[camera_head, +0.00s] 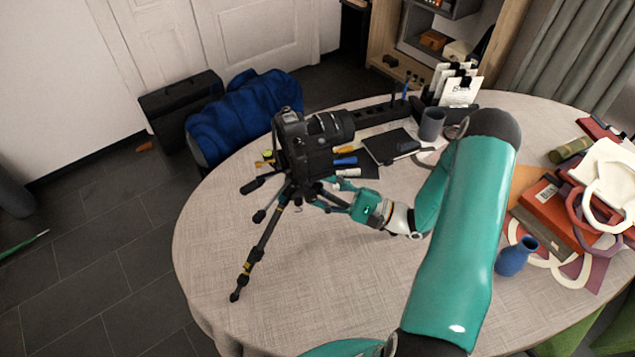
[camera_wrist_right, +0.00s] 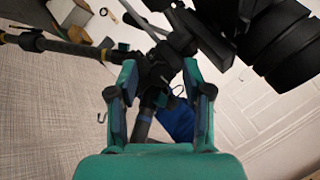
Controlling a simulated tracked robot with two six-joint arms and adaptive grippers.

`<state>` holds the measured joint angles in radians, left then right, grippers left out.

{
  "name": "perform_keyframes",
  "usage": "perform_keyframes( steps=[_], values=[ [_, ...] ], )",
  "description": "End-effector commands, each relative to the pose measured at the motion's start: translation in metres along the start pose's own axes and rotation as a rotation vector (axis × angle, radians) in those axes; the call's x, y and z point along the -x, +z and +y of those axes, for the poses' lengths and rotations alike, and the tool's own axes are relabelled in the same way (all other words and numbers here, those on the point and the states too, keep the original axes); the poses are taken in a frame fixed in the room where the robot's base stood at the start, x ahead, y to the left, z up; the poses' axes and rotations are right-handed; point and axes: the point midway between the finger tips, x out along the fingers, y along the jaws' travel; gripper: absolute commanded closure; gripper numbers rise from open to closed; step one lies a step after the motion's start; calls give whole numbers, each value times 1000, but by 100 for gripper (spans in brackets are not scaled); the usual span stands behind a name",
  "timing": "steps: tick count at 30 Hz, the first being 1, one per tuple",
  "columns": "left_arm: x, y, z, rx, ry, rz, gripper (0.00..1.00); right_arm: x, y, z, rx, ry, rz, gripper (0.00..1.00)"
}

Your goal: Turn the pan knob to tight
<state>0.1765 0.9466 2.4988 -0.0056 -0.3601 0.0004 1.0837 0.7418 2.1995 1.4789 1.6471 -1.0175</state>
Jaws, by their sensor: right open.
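A black camera (camera_head: 305,145) with a large lens sits on a tripod (camera_head: 262,240) standing on the round table. Dark handles stick out to the left of the tripod head (camera_head: 290,190). My right gripper (camera_head: 332,197) reaches in from the right, just under the camera, beside the tripod head. In the right wrist view, my open right gripper (camera_wrist_right: 160,82) has one finger on each side of the tripod's dark central part (camera_wrist_right: 152,95). I cannot single out the pan knob or tell whether the fingers touch it. My left gripper is not in view.
The table (camera_head: 330,290) is clear in front of the tripod. Behind are markers, a dark tray (camera_head: 391,146) and a grey mug (camera_head: 431,125). At right are books (camera_head: 545,215), pale rings and a blue vase (camera_head: 516,257). A chair with blue cloth (camera_head: 243,112) stands behind.

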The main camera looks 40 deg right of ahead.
Motion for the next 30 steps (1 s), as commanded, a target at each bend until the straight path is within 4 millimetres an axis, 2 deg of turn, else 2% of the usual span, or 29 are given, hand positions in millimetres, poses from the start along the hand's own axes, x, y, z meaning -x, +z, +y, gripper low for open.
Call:
perform_keyframes(
  steps=[5, 14, 23, 30],
  values=[
    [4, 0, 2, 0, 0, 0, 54, -13, 0, 0, -2, 1, -1, 50],
    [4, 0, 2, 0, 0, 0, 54, -14, -1, 0, 0, -1, 2, 50],
    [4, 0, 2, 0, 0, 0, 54, -14, -1, 0, -1, 0, 2, 99],
    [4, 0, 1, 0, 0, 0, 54, -14, -1, 1, -7, -1, 2, 100]
  ],
)
